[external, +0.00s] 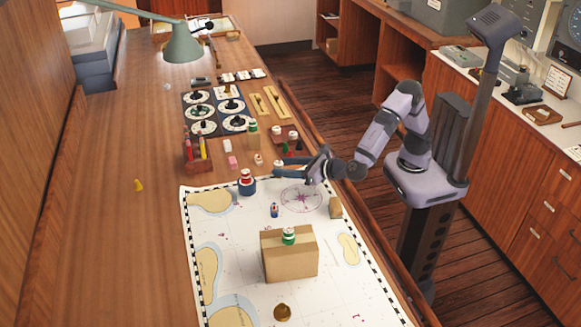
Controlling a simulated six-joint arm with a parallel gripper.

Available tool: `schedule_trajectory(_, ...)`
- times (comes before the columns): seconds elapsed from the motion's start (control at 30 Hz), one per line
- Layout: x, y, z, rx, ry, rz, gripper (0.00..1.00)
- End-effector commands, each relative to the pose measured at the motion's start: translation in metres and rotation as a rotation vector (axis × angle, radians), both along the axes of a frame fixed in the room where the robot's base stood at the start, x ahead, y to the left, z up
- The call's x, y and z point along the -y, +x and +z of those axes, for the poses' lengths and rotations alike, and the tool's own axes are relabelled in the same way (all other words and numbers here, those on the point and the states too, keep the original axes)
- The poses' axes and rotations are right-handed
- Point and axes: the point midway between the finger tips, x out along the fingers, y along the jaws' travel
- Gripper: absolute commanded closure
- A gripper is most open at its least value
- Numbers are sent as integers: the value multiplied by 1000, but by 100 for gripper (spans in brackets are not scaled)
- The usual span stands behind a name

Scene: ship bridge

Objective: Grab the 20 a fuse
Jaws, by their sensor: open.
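Several small round pieces could be fuses, but their ratings are too small to read, so I cannot tell which is the 20 A fuse. One with a red top (246,175) sits on a dark blue base at the chart's upper left. One with a green top (288,236) sits on a cardboard box (290,260). A small blue and red piece (274,210) stands on the chart between them. Small pale pieces (258,159) stand beyond the chart's far edge. My gripper (292,175) is open over the chart's far end, near these pale pieces; it appears empty.
The chart (215,250) covers the near part of the wooden desk. A pen holder (198,160), a panel of round dials (215,110) and a green lamp (182,45) stand farther back. A small block (336,207) and a brass piece (282,312) are on the chart. The desk's left side is mostly clear.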

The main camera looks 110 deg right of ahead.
Motion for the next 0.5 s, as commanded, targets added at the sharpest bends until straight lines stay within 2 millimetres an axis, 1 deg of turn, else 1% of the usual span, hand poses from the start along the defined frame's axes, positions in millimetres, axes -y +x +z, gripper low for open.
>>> schedule_trajectory(0.03, 6, 4, -1, -4, -1, -3, 53)
schedule_trajectory(0.2, 19, 17, -7, -2, -1, -3, 53)
schedule_trajectory(0.33, 22, 21, -9, -1, -1, -1, 53)
schedule_trajectory(0.5, 22, 21, -9, 0, 0, 0, 53)
